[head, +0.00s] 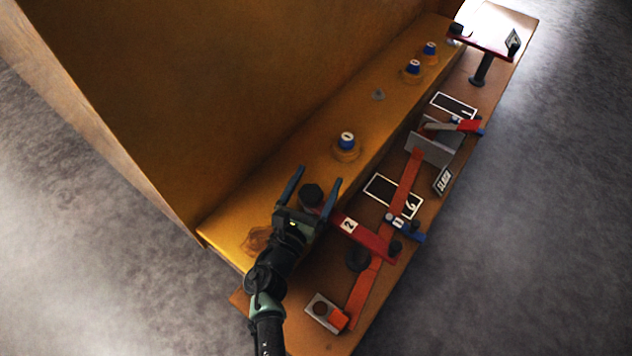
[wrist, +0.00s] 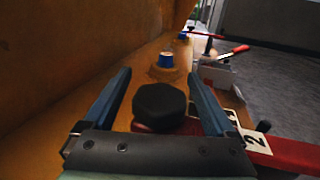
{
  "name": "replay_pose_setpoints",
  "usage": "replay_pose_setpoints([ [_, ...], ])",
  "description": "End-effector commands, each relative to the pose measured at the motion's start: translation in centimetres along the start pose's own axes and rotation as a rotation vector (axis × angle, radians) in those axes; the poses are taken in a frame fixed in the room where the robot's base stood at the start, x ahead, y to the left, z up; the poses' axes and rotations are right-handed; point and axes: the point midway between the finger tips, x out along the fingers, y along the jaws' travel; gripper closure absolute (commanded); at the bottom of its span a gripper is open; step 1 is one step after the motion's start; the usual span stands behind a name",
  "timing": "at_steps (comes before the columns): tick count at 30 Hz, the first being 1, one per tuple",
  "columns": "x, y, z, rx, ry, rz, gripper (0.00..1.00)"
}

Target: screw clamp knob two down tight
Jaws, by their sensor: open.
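The black faceted knob (head: 312,195) is at the left end of the red clamp arm (head: 370,238), which carries a white label with a 2. In the wrist view the knob (wrist: 160,107) sits on the red arm, its top facing up. My gripper (head: 320,174) is open, with one blue finger on each side of the knob. In the wrist view both fingers of my gripper (wrist: 166,82) stand apart from the knob with gaps. The knob's underside and thread are hidden, so I cannot tell whether it is seated.
Several blue-capped studs (head: 347,138) stand along the yellow ledge (head: 280,175). A tall wall rises on its left. On the lower brown shelf are a long red bar (head: 403,182), a grey bracket (head: 430,150), a small sign (head: 442,182) and another red clamp (head: 486,40) at the far end.

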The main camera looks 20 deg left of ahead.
Motion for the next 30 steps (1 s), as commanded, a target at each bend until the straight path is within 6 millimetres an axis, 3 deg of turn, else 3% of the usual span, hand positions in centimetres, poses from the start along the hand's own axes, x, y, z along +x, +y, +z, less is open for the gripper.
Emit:
replay_pose_setpoints([
  [2, -0.01, -0.01, 0.01, 0.0, 0.0, 0.0, 0.09],
  [16, -0.05, 0.0, -0.01, 0.0, 0.0, 0.0, 0.94],
  [30, 0.04, -0.29, 0.04, 0.002, -0.004, -0.186, 0.95],
])
